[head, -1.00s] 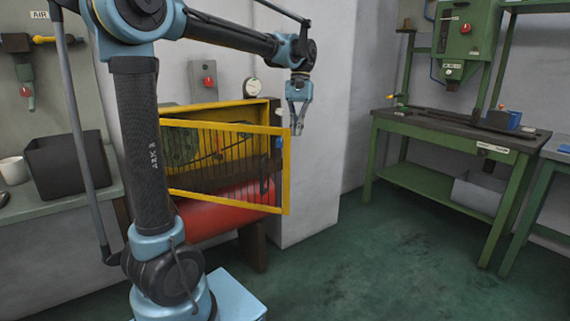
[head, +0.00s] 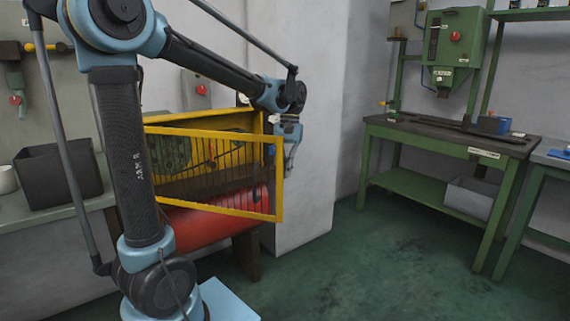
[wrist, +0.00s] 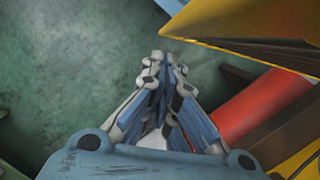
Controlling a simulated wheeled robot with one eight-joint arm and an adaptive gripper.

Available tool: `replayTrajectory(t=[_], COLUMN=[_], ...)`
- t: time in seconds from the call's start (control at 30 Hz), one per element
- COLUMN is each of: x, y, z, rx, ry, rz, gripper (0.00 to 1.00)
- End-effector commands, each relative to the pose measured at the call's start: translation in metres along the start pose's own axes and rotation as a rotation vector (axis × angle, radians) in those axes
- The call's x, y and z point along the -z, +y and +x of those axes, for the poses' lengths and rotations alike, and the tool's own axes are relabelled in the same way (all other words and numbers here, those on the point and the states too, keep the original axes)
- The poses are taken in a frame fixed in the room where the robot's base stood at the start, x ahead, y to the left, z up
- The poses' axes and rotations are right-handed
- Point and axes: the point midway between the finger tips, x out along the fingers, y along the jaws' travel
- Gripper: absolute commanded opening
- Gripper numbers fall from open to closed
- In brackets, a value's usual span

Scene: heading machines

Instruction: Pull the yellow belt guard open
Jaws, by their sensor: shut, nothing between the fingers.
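The yellow belt guard (head: 279,178) is a barred frame swung out from the yellow housing (head: 257,122) behind it, with a gap between them at the right end. It also shows in the wrist view at the upper right (wrist: 235,22). My gripper (head: 289,172) is at the right end of the guard, just beyond its right upright in the head view. In the wrist view my gripper (wrist: 166,60) is shut with its fingertips together and nothing between them. The guard's edge is to the right of the fingertips; I cannot tell whether they touch.
A red tank (head: 190,222) lies below the guard. A white wall pillar (head: 310,130) stands right behind my gripper. A green workbench (head: 440,138) stands at the right. A dark bin (head: 58,178) sits on the left counter. The green floor (head: 370,265) in front is clear.

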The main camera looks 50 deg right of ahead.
Motion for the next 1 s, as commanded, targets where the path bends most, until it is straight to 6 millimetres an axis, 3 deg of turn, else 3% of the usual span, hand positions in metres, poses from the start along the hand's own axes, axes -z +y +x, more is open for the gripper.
replayTrajectory(t=[0.2,0.73,1.0], x=[-0.011,-0.017,-0.045], y=[0.0,0.0,0.001], z=[0.003,0.004,0.011], rx=[0.0,0.001,0.013], ry=[0.0,0.0,0.0], rz=[-0.001,0.006,0.053], gripper=[0.0,0.0,0.0])
